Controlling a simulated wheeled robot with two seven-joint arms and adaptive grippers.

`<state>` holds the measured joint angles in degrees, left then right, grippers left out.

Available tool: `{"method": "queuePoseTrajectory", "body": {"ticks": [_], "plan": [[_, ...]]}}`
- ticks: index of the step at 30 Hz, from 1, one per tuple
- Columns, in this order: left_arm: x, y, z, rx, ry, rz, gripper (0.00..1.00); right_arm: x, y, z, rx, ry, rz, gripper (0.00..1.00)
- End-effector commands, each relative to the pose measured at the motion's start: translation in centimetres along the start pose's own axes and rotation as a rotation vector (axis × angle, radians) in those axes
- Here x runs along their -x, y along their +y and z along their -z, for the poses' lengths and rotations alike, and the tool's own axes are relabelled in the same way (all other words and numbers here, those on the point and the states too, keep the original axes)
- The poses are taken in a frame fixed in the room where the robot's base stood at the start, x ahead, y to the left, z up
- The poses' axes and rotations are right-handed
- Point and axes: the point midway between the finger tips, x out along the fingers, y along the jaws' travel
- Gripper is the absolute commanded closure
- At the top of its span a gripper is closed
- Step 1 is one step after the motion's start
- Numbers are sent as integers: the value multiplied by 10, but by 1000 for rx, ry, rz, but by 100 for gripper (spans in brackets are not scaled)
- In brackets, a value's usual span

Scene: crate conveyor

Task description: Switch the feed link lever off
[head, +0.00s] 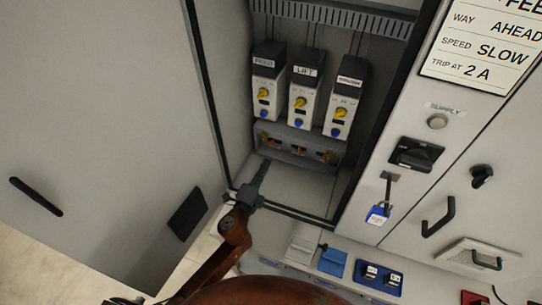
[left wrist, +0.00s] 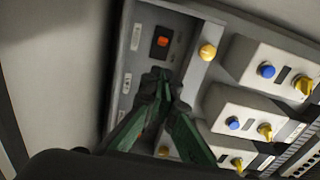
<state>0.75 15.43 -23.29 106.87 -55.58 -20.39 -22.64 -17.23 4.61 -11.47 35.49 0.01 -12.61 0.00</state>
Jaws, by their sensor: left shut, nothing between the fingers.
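A grey strip (head: 312,150) with small orange link levers runs below three drive modules in the open cabinet. The leftmost orange lever (head: 267,141) sits under the left module (head: 268,82), whose label seems to read FEED. In the left wrist view an orange lever (left wrist: 162,41) shows in a dark slot on the strip, with small labels too blurred to read. My left gripper (head: 264,165) is shut and empty, just below the leftmost lever in the head view. Its green fingertips (left wrist: 160,76) appear near that lever; contact cannot be told. The fingers hide part of the strip.
The LIFT module (head: 303,85) and a third module (head: 343,95) stand to the right. The cabinet's right frame carries a black rotary switch (head: 415,154) and blue padlock (head: 378,213). The cabinet floor is bare.

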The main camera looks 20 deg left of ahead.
Motion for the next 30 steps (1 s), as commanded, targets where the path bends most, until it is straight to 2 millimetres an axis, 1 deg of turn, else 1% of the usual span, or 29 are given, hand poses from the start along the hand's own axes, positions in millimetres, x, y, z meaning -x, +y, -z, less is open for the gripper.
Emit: {"method": "queuePoseTrajectory", "body": {"ticks": [1,3,6,9,30], "plan": [[10,0,0,1,0,-1,100,0,0,1,0,1,0,65],[21,1,0,1,0,-1,100,0,0,1,0,1,0,65],[31,0,0,1,0,-1,100,0,0,1,0,1,0,65],[37,0,0,0,1,0,100,0,0,1,0,1,0,65],[39,0,-1,0,-1,0,100,0,0,3,0,3,0,65]]}}
